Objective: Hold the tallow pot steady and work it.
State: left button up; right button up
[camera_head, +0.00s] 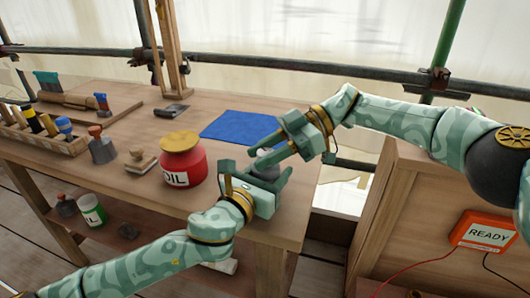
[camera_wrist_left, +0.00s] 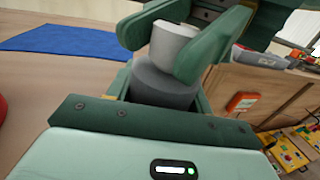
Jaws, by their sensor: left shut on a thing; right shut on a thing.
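The tallow pot (camera_head: 266,157) is a small grey pot between my two grippers near the right end of the workbench. In the left wrist view its dark grey body (camera_wrist_left: 163,86) stands upright below a lighter grey top (camera_wrist_left: 171,42). My left gripper (camera_head: 258,173) is shut on the body from the front. My right gripper (camera_head: 277,146) reaches in from the right and is shut on the lighter top, with a finger on either side of it. My grippers hide much of the pot in the head view, and I cannot tell whether its base touches the bench.
A red jar marked OIL (camera_head: 183,168) stands left of my left gripper. A blue cloth (camera_head: 238,125) lies behind. A wooden stamp-like block (camera_head: 141,162) and a tool rack (camera_head: 45,133) are further left. An orange READY box (camera_head: 484,231) hangs on a wooden crate at right.

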jog(key=shift+w+d, duration=0.1)
jog(key=o, duration=1)
jog(key=shift+v, duration=3.7)
